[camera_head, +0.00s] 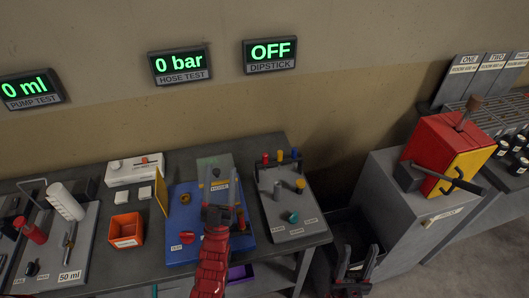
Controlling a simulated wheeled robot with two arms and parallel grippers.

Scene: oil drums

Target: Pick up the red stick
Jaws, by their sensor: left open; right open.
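A short red stick (265,158) stands upright at the back of a grey dipstick board (296,218) on the bench, to the left of a blue stick (280,156) and a yellow stick (295,154). My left gripper (219,208) is open over the blue board, left of and nearer than the red stick, and apart from it. My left forearm hides part of the blue board. My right gripper (358,261) is open and empty at the bottom, right of the bench and well away from the red stick.
The blue board (180,222) has an upright grey panel (217,172). An orange box (126,230) and a syringe (65,201) are to the left. A red and yellow box (446,155) stands on the right cabinet. A wall sign (270,54) reads OFF.

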